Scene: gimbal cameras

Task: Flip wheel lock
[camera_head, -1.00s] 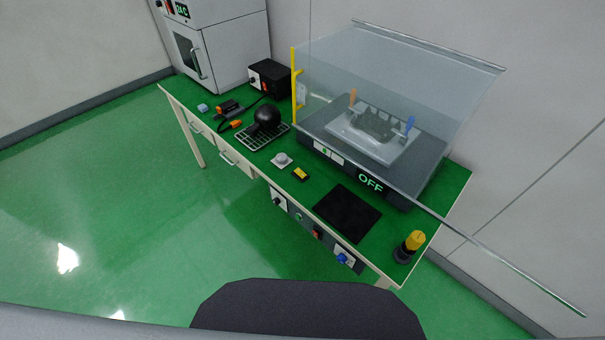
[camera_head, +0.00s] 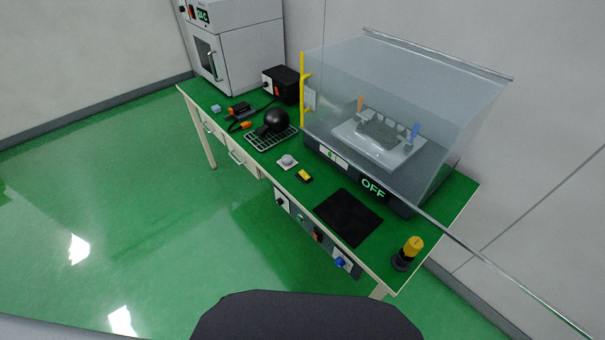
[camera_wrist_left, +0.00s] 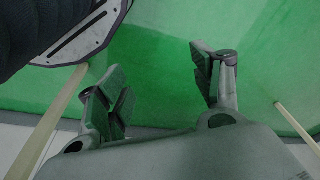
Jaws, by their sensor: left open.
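I cannot tell for sure which part is the wheel lock. A yellow-topped dark knob (camera_head: 408,253) stands upright at the table's near right corner. A blue knob (camera_head: 341,262) sits on the panel under the table's front edge, beside a red switch (camera_head: 316,236). My left gripper (camera_wrist_left: 160,86) shows in the left wrist view with its two fingers wide apart and nothing between them; green floor is behind it. Neither gripper shows in the head view.
The green-topped table (camera_head: 265,172) carries a clear-hooded machine (camera_head: 410,75) marked OFF, a black pad (camera_head: 348,217), a yellow button (camera_head: 304,175), a grey button (camera_head: 287,161) and a black ball (camera_head: 276,120). A white oven (camera_head: 245,55) stands at the back left. The floor in front is open.

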